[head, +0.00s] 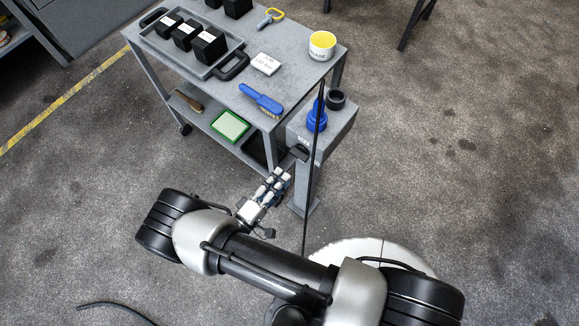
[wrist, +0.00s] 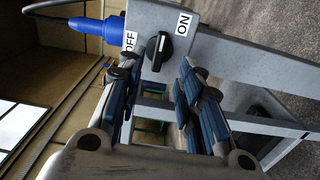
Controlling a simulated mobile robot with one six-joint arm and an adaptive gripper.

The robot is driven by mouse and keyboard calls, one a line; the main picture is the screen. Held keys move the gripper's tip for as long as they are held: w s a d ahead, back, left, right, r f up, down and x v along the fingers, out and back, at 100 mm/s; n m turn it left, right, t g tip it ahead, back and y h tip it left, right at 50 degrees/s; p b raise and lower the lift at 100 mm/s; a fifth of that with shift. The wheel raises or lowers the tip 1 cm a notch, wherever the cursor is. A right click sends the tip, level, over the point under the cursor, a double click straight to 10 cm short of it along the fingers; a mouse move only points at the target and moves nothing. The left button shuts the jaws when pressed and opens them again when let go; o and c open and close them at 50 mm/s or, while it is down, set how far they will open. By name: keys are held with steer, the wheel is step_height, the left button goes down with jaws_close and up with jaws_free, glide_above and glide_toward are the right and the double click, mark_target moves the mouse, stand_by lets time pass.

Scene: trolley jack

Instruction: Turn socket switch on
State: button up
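The socket switch (wrist: 158,51) is a black knob on the grey socket box in the wrist view. Its ridge runs roughly upright in the picture, between the OFF label (wrist: 130,41) on the left and the ON label (wrist: 184,23) on the right. The exact way it points is hard to tell. My gripper (wrist: 156,72) is open and empty, its fingers on either side below the knob, apparently apart from it. In the head view, my gripper (head: 279,178) is at the lower left of the grey socket box (head: 335,127); the switch there is small and dark.
A blue plug (head: 317,117) with a black cable sits in the socket box; it also shows in the wrist view (wrist: 104,28). A grey trolley (head: 215,85) stands beside the box, holding a blue brush (head: 261,99), a white tub (head: 322,46) and a tray. The floor at right is clear.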

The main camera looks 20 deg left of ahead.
steer(key=shift+v, duration=1.6)
steer(key=w+d+r+m+g+h, duration=0.1)
steer(key=w+d+r+m+g, duration=0.15)
steer(key=d+r+g, duration=0.4)
steer(key=w+d+r+m+g+h, duration=0.1)
steer(key=w+d+r+m+g, duration=0.15)
steer(key=r, duration=0.65)
steer(key=w+d+r+m+g+h, duration=0.2)
steer(key=d+r+m+g, duration=0.25)
steer(key=r, duration=0.35)
steer(key=s+d+r+m+t+y, duration=0.1)
steer(key=s+d+r+m+y, duration=0.1)
steer(key=s+d+r+y, duration=0.3)
steer(key=s+d+r+m+y, duration=0.2)
steer(key=s+d+r+y, duration=0.3)
steer(key=d+r, duration=0.4)
step_height(320, 180, up, 2)
steer(key=shift+s+r+t+y, duration=0.15)
steer(key=shift+s+t+y, duration=0.05)
steer(key=shift+t+y, duration=0.2)
steer(key=shift+d, duration=0.15)
